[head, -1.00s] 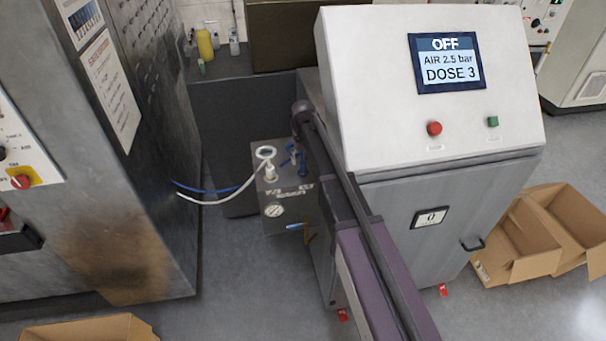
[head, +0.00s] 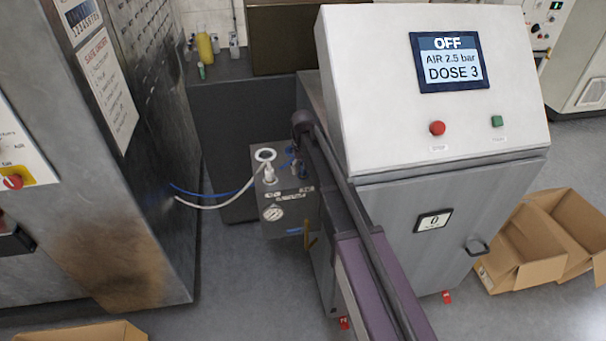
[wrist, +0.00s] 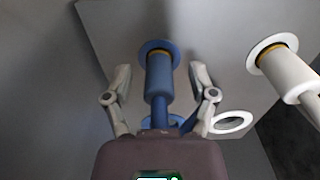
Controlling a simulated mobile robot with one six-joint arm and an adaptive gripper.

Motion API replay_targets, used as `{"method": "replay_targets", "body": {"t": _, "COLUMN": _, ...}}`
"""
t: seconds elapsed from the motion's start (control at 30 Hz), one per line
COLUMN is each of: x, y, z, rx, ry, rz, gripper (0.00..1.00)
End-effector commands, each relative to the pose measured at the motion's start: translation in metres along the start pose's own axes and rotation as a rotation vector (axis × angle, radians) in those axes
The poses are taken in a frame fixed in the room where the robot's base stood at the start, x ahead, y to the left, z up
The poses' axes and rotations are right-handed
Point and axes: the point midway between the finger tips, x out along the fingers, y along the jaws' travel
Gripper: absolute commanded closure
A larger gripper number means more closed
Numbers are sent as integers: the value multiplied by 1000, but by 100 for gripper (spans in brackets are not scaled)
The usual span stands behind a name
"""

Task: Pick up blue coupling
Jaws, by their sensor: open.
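The blue coupling (wrist: 159,75) is in the middle of the wrist view, with a round blue flange and a thin yellow band at its far end. It sits against a grey panel (wrist: 225,25). My gripper (wrist: 161,72) is open, with one finger on each side of the coupling and a visible gap on both sides. A narrower blue piece runs from the coupling back toward the palm. In the head view, my arm partly hides the blue parts on the small grey unit (head: 262,224).
A white coupling (wrist: 288,72) stands right of the blue one, and an empty white ring (wrist: 232,122) lies nearby. A control cabinet (head: 395,110) stands right.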

Motion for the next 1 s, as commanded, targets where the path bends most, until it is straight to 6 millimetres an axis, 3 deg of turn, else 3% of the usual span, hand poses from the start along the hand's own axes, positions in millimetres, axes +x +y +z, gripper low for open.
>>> {"method": "replay_targets", "body": {"t": 0.13, "x": 0, "y": 1, "z": 0, "rx": 1, "ry": 0, "rz": 0, "gripper": 27}}
{"method": "replay_targets", "body": {"t": 0.3, "x": 0, "y": 1, "z": 0, "rx": 1, "ry": 0, "rz": 0, "gripper": 77}}
{"method": "replay_targets", "body": {"t": 0.4, "x": 0, "y": 1, "z": 0, "rx": 1, "ry": 0, "rz": 0, "gripper": 100}}
{"method": "replay_targets", "body": {"t": 1.0, "x": -8, "y": 1, "z": 0, "rx": 1, "ry": 0, "rz": 0, "gripper": 100}}
